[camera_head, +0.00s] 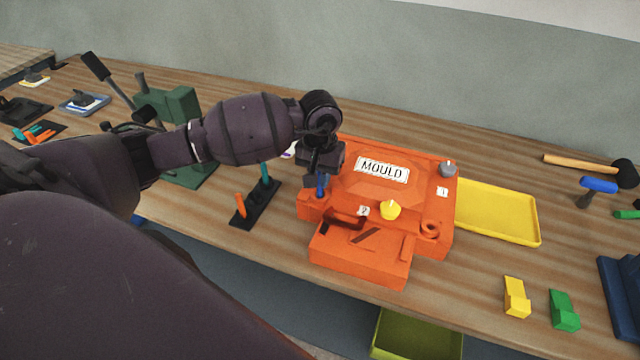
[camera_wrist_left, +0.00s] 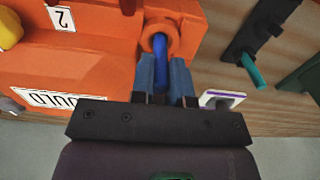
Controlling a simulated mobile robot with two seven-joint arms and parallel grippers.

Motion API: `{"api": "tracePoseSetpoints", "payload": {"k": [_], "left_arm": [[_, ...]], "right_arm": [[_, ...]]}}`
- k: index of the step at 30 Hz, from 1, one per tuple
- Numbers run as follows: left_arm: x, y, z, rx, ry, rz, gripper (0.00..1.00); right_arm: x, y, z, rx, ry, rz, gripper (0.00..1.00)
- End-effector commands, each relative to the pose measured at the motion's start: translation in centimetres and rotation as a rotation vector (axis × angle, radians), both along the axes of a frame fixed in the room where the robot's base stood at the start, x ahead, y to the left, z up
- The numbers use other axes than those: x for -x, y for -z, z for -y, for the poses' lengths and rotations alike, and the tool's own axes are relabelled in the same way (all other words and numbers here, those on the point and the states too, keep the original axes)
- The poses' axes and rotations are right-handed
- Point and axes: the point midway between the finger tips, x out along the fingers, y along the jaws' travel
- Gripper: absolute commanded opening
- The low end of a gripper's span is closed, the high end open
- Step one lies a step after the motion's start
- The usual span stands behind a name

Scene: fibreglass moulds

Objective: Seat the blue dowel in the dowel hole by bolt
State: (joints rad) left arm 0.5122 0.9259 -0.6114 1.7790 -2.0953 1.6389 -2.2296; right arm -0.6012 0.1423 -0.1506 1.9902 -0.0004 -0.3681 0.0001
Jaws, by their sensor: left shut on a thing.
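The orange mould (camera_head: 345,185) lies on the bench with a white MOULD label. My left gripper (camera_head: 320,180) is over its left corner, pointing down. It is shut on the blue dowel (camera_head: 321,190), which shows between the fingers in the left wrist view (camera_wrist_left: 161,62). The dowel's far end is at the round orange boss (camera_wrist_left: 172,32) of that corner; how deep it sits in the hole cannot be told. Another boss with a hole (camera_head: 430,230) is at the mould's right front. A grey knob (camera_head: 448,169) is by label 1, a yellow knob (camera_head: 390,210) by label 2. My right gripper is not in view.
A black stand (camera_head: 262,212) with an orange and a teal peg is left of the mould. A yellow tray (camera_head: 500,212) is to its right. Yellow (camera_head: 516,297) and green (camera_head: 564,310) blocks lie at the front right. A green machine (camera_head: 180,105) stands behind my left arm.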

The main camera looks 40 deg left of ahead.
Motion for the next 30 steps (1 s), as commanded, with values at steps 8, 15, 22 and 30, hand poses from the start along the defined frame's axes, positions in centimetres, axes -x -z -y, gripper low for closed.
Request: {"api": "tracePoseSetpoints", "payload": {"k": [8, 15, 22, 30], "left_arm": [[0.0, 3.0, 0.0, 0.000, 0.000, 0.000, 0.00], [0.0, 3.1, 0.0, -0.001, 0.000, 0.000, 0.00], [0.0, 3.3, 0.0, 0.000, 0.000, 0.000, 0.26], [0.0, 3.2, 0.0, 0.000, 0.000, 0.000, 0.26]], "right_arm": [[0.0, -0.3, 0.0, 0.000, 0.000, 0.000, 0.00], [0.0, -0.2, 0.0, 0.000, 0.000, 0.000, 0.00], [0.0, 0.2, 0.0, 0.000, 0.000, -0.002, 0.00], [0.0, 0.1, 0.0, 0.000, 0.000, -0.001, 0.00]]}}
